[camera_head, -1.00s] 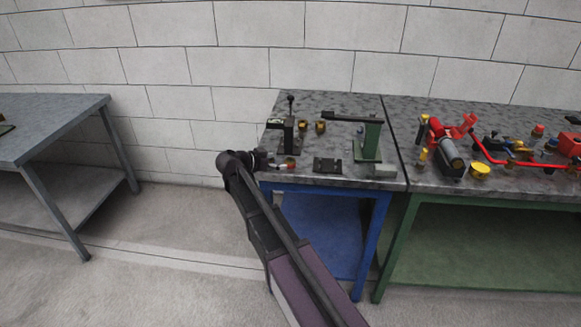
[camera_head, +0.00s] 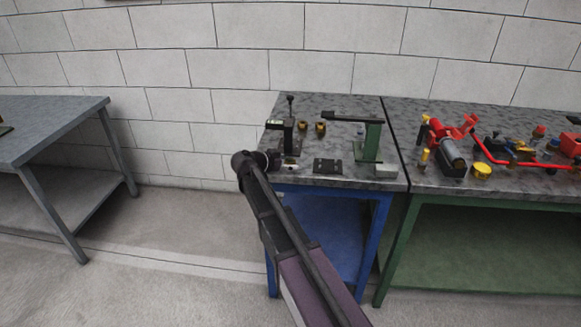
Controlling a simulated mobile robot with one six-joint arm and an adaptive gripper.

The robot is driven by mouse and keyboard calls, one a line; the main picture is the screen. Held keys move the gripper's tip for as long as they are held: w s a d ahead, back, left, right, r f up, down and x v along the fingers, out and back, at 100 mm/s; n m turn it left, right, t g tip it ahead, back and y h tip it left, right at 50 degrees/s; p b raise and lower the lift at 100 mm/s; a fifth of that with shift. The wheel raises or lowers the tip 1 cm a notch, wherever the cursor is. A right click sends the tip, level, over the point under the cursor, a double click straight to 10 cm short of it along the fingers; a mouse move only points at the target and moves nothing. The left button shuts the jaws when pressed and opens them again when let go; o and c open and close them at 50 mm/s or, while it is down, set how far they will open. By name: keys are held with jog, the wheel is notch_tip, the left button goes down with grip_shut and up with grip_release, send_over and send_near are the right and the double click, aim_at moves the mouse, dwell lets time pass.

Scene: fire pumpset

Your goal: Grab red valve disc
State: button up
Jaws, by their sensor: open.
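My gripper (camera_head: 282,166) is at the front left of the blue-legged table, low over its top near the edge. It is small and dark here, and it is open. The small red-orange piece that lay at this spot a second ago is not clearly visible now; my gripper and wrist cover that area. I cannot tell whether the fingers are around it or beside it. A small red round piece (camera_head: 539,130) also sits at the back of the green-legged table on the right, well away from my gripper.
A black lever press (camera_head: 290,135) stands just behind my gripper, with two brass fittings (camera_head: 311,127) beside it. A dark plate (camera_head: 328,166) and a green stand (camera_head: 372,140) are to the right. Red pump parts (camera_head: 448,140) crowd the right table. A grey table (camera_head: 50,125) stands left.

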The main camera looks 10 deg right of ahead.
jog(key=shift+w+d+f, duration=0.1)
jog(key=shift+d, duration=0.15)
jog(key=shift+c, duration=0.3)
grip_shut()
